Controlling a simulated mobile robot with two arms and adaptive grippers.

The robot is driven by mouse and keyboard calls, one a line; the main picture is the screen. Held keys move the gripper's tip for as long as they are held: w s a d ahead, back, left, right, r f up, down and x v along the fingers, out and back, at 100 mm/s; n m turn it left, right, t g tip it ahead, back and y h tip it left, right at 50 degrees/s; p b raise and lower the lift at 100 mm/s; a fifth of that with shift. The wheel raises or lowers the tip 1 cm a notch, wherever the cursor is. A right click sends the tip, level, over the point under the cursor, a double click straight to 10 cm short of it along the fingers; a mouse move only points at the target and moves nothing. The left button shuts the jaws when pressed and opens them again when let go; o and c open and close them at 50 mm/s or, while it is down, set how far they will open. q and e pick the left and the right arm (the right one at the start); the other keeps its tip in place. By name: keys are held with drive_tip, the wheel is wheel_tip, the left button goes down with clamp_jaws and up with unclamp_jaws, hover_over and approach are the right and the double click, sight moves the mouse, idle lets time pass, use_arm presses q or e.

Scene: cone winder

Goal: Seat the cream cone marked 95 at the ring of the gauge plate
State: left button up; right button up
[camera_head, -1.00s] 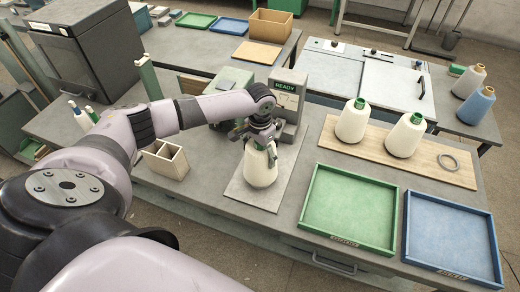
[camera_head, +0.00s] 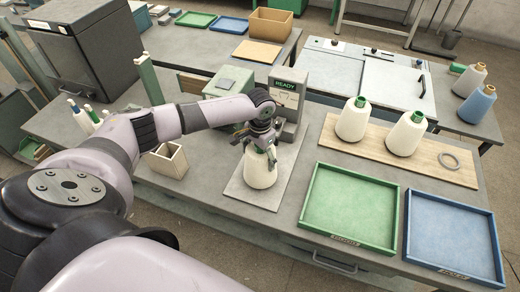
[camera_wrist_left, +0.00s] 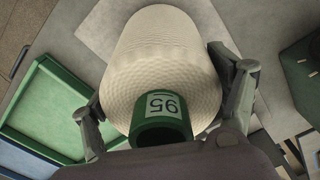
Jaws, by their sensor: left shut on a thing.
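The cream cone (camera_head: 260,172) has a green tube top marked 95, and the mark shows upside down in the left wrist view (camera_wrist_left: 162,104). My left gripper (camera_head: 259,142) is shut on it from above, with one finger on each side of the cone's upper part. The cone is upright over a pale grey plate (camera_head: 238,190) in front of a box with a READY display; I cannot tell whether its base touches. A grey ring (camera_head: 449,161) lies at the right end of a wooden plate (camera_head: 418,170). My right gripper is out of view.
Two other cream cones, one left (camera_head: 352,121) and one right (camera_head: 405,135), stand on the wooden plate, left of the ring. A green tray (camera_head: 393,222) and a blue tray (camera_head: 408,238) lie in front. The READY box (camera_head: 287,92) stands close behind my gripper.

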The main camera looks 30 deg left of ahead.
use_arm(q)
drive_tip(key=o, duration=1.2)
drive_tip(key=shift+o, duration=0.2)
wheel_tip(320, 180, up, 12)
drive_tip(key=shift+r, duration=0.1)
